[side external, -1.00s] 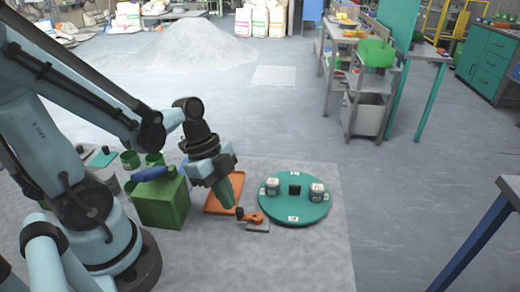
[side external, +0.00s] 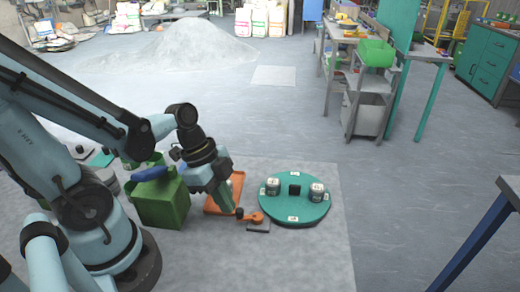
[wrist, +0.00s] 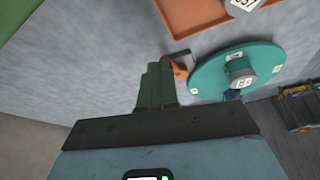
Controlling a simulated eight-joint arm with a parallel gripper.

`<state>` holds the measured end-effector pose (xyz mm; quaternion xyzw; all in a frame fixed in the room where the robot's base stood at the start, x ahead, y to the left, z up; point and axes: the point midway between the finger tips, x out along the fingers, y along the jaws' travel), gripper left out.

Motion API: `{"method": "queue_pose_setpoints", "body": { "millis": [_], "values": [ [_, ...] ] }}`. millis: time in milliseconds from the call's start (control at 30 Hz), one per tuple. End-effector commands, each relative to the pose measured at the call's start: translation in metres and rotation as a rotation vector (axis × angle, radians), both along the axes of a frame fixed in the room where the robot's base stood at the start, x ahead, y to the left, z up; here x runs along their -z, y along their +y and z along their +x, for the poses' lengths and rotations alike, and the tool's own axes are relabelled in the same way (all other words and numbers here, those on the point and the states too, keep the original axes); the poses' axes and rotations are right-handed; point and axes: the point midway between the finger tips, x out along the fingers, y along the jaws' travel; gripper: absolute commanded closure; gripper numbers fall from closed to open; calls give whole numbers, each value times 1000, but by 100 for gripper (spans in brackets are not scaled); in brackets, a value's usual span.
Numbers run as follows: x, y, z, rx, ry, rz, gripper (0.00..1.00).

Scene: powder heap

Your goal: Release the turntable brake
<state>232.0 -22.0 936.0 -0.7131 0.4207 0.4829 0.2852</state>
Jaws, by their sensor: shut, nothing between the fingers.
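The green turntable (side external: 293,209) lies flat on the pale floor mat, with two labelled grey cups (side external: 317,191) and a small black block (side external: 294,190) on it. The orange brake lever (side external: 252,217) with a dark knob sits on a small grey base at the turntable's left edge. My gripper (side external: 228,207), with green fingers, is shut and empty just left of the lever's knob. In the wrist view, the shut fingers (wrist: 157,85) point toward the orange lever (wrist: 180,70), and the turntable (wrist: 212,72) is beyond it. I cannot tell whether the fingers touch the lever.
An orange tray (side external: 236,185) lies behind my gripper. A green bin (side external: 160,201) with a blue-handled tool (side external: 150,173) on it stands to the left. A shelf cart (side external: 368,95) stands at the back right. The mat in front of the turntable is clear.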

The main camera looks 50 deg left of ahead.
Motion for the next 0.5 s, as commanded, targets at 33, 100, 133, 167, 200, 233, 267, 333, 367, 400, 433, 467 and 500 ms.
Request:
{"method": "queue_pose_setpoints", "body": {
  "millis": [33,100,133,167,200,233,267,333,367,400,433,467,500],
  "values": [
    [0,-1,-1,-12,0,0,100],
    [0,-3,-2,-38,-1,0,100],
    [0,-4,-3,-52,-1,0,100],
    [0,-5,-4,-67,-1,-1,100],
    [0,-6,-5,-88,-1,-1,100],
    [0,-7,-5,-92,-1,-1,100],
    [0,-8,-6,-89,0,-1,100],
    [0,-11,-8,-88,-1,-1,100],
    [0,-13,-8,-88,0,-1,100],
    [0,-15,-10,-87,0,-1,100],
    [0,-17,-11,-87,0,-1,100],
    [0,-19,-11,-87,1,-2,100],
    [0,-21,-12,-87,1,-1,100]
  ]
}}
